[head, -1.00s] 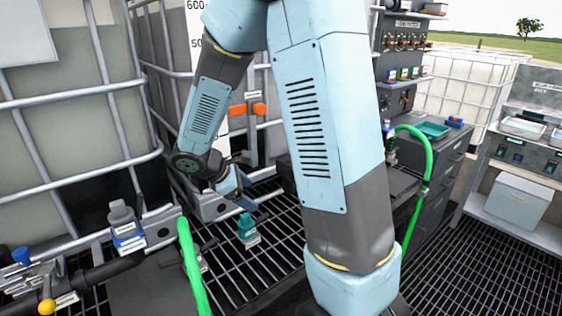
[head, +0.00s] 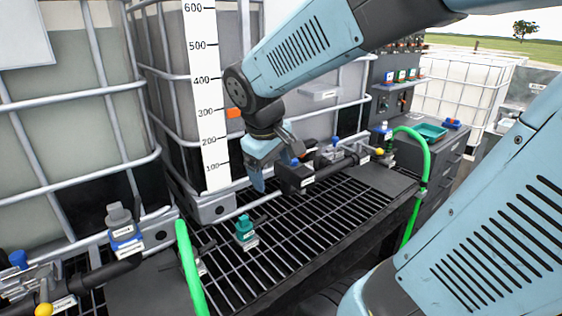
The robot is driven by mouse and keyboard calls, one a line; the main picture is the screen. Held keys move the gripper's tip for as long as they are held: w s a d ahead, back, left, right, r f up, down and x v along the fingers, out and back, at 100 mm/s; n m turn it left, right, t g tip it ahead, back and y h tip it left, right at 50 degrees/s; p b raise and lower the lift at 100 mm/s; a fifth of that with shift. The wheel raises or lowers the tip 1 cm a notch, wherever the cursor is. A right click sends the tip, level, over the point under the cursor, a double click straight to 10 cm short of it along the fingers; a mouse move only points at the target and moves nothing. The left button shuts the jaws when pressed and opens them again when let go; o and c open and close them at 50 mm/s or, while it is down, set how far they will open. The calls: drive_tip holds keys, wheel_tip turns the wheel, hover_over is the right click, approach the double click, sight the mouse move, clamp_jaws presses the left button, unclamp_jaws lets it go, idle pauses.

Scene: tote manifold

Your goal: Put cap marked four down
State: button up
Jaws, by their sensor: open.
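A teal cap (head: 244,228) with a small white label stands on the black grating (head: 300,262); the marking is too small to read. My gripper (head: 262,185) is open and empty, above and a little right of the teal cap, clear of it. It points downward in front of the tank with the white scale. A grey and blue capped fitting (head: 122,228) with a label stands on the pipework at the left.
A green hose (head: 190,268) rises at the front left, and another green hose (head: 424,165) arches at the right. A black valve manifold (head: 295,178) lies just right of my gripper. A teal tray (head: 430,131) sits on the grey cabinet. The grating's middle is bare.

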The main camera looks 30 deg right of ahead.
drive_tip(key=s+a+r+m+t+y, duration=0.1)
drive_tip(key=s+r+m+t+y, duration=0.1)
drive_tip(key=s, duration=0.4)
drive_tip(key=shift+s+a+r+m+t+y, duration=0.15)
drive_tip(key=shift+s+r+m+t+y, duration=0.25)
drive_tip(key=shift+r+m, duration=0.9)
drive_tip(key=shift+w+r, duration=0.1)
drive_tip(key=shift+w, duration=0.05)
drive_tip(key=shift+c, duration=0.2)
